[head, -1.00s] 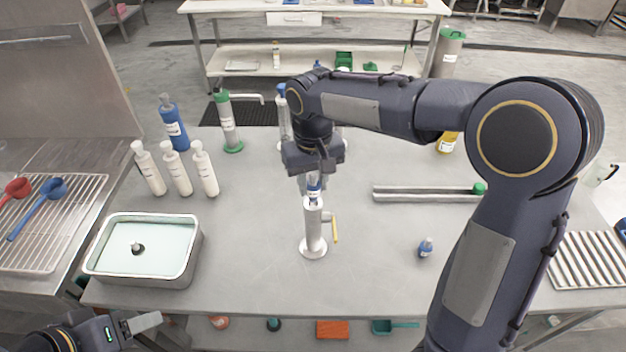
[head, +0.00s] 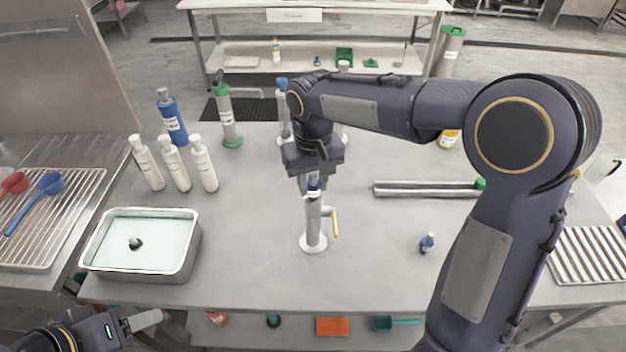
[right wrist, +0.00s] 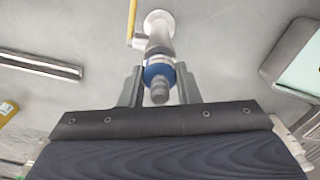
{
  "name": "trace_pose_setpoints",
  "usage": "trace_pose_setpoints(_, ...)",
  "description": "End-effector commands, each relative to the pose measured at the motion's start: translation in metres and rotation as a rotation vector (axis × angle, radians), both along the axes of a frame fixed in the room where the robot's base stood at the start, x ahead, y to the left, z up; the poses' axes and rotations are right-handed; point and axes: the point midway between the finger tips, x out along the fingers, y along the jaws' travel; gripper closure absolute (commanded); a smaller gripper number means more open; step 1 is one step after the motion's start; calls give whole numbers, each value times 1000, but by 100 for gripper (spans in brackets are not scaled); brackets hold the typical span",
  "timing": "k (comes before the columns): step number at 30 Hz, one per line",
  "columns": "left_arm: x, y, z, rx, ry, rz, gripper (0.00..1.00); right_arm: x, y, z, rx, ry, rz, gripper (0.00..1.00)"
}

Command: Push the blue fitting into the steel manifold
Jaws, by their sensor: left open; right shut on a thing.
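The steel manifold (head: 313,225) stands upright on the table on a round base, with a yellow-handled side outlet. In the right wrist view the manifold (right wrist: 157,38) runs away from the gripper. The blue fitting (head: 314,187) is at the manifold's top end, in line with it; how deep it sits I cannot tell. My right gripper (head: 315,180) comes down from above and is shut on the fitting. In the right wrist view the blue fitting (right wrist: 158,72) shows between the fingers. My left gripper (head: 150,318) is open and empty at the lower left, apart from everything on the table.
A second small blue piece (head: 427,243) stands on the table to the right. A steel tray of pale liquid (head: 190,262) is at the left front. White bottles (head: 174,166), a blue bottle (head: 172,120) and a green-topped stand (head: 228,118) are behind. A metal rail (head: 425,189) lies right.

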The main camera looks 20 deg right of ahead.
Motion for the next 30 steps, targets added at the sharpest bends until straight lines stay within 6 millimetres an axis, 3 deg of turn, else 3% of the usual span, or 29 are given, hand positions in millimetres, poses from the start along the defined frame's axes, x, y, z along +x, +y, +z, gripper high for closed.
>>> trace_pose_setpoints(14, 0, 0, -9, 0, 0, 0, 45, -1, 0, -15, -1, 4, 0, 93)
trace_pose_setpoints(15, 0, 0, -8, 0, 0, 0, 45, 0, 0, -14, -1, 3, 0, 68)
trace_pose_setpoints(20, 0, 0, -8, 0, 0, 0, 45, 0, 0, -13, -1, 2, 0, 47)
trace_pose_setpoints(30, 0, 0, -8, 0, 0, 0, 45, 0, 0, -9, 0, 1, 0, 45)
